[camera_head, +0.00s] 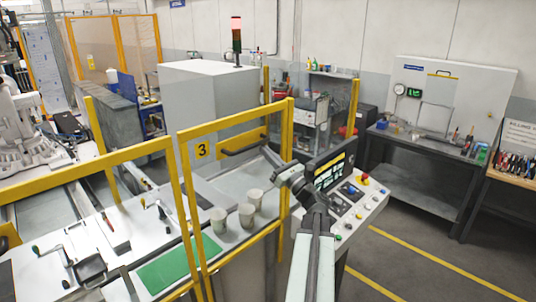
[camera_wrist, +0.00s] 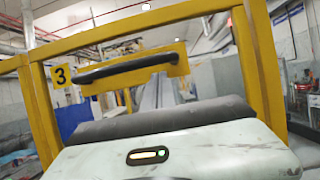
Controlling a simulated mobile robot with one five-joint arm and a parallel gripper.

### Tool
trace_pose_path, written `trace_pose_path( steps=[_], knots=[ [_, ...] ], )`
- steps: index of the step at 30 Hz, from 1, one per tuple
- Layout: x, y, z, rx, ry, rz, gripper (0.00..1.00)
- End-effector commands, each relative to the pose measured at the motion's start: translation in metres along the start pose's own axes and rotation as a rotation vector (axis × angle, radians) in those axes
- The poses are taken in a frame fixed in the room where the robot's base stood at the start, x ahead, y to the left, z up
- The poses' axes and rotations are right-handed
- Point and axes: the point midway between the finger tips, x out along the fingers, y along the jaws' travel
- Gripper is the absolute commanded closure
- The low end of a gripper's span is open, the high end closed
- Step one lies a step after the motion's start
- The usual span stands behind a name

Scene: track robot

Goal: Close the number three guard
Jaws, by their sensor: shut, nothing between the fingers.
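The number three guard is a yellow-framed clear panel (camera_head: 235,122) with a black "3" on a yellow plate (camera_head: 202,150). It stands upright in front of the bench, beside the left fence frame; I cannot tell whether it is fully shut. Its dark bar handle (camera_head: 243,146) sits on a yellow crossbar. My gripper (camera_head: 267,151) is shut and empty, close to the handle's right end; contact cannot be told. In the wrist view the handle (camera_wrist: 125,67) crosses the upper middle, with the shut gripper fingers (camera_wrist: 160,88) just below and right of it.
Several pale cups (camera_head: 246,215) and a green mat (camera_head: 176,266) lie behind the guard. A control console (camera_head: 350,205) stands close to my arm's right. A grey workbench (camera_head: 425,150) is farther right. The floor with yellow lines (camera_head: 430,265) is clear.

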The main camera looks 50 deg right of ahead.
Motion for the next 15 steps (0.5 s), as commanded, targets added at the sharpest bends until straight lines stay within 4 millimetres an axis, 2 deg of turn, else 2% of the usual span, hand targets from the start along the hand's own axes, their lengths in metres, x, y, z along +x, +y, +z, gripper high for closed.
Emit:
trace_pose_path(
  steps=[1,3,5,9,15],
  knots=[
    [-0.007,-0.001,-0.022,0.000,0.003,0.000,1.00],
    [-0.011,-0.002,-0.041,0.000,0.006,0.000,1.00],
    [-0.031,-0.001,-0.033,-0.003,0.006,-0.004,1.00],
    [-0.068,-0.001,-0.031,-0.004,0.006,-0.006,1.00],
    [-0.100,-0.002,-0.029,-0.003,0.008,-0.003,1.00]
  ],
)
